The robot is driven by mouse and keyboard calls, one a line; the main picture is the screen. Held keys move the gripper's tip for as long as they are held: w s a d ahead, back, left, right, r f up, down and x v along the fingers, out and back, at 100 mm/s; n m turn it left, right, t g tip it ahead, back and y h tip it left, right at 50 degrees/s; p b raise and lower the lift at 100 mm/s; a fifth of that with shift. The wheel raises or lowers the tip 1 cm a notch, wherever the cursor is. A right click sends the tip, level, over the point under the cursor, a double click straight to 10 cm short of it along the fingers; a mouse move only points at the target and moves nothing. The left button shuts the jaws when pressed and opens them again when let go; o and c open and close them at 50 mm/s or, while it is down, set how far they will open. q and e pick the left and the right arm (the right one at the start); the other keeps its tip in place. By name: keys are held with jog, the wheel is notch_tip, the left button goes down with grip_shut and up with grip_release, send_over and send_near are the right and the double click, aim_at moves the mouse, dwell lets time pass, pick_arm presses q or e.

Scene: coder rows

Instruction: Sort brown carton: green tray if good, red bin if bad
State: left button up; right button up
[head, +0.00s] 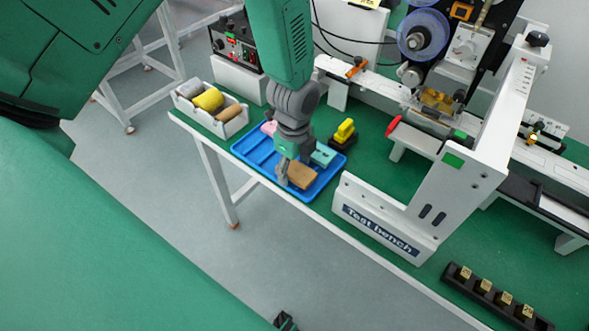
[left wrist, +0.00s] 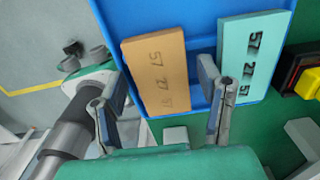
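The brown carton (head: 303,176) lies in the blue tray (head: 262,168). In the left wrist view the brown carton (left wrist: 157,72) shows dark, partly faint print on its face. My left gripper (head: 284,172) is low over the tray at the carton's left side. In the left wrist view its fingers (left wrist: 162,78) are spread, one on each side of the carton; I cannot tell whether they touch it. A small dark part at the bottom edge of the head view may be my right gripper (head: 285,321); its fingers are not clear. No green tray or red bin shows.
A teal carton (head: 323,155) with bolder print and a pink carton (head: 269,128) share the blue tray. A yellow button on a black base (head: 344,132), a white box of rolls (head: 233,126) and the white test bench frame (head: 385,222) stand close by.

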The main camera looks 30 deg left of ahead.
aim_at(295, 170)
pick_arm(q)
jog(key=shift+d, duration=0.2)
jog(key=c, duration=0.6)
jog(key=shift+d+r, duration=0.2)
jog(key=shift+d, duration=0.15)
jog(key=shift+c, duration=0.4)
jog(key=shift+a+r+p, duration=0.25)
jog(key=shift+r+p, duration=0.45)
jog(key=shift+p, duration=0.05)
jog(key=shift+a+r+p, duration=0.2)
jog(key=shift+r+p, duration=0.45)
jog(key=shift+p, duration=0.05)
jog(key=shift+d+r+p, duration=0.2)
jog(key=shift+r+p, duration=0.3)
jog(key=shift+r, duration=0.1)
jog(key=shift+d+r+p, duration=0.15)
jog(key=shift+r+p, duration=0.3)
jog(key=shift+r, duration=0.1)
pick_arm(e)
jog(key=r, duration=0.4)
jog(key=shift+d+r, duration=0.3)
jog(key=shift+d, duration=0.1)
pick_arm(q)
jog(key=shift+a+f, duration=0.1)
pick_arm(e)
jog(key=shift+a, duration=0.1)
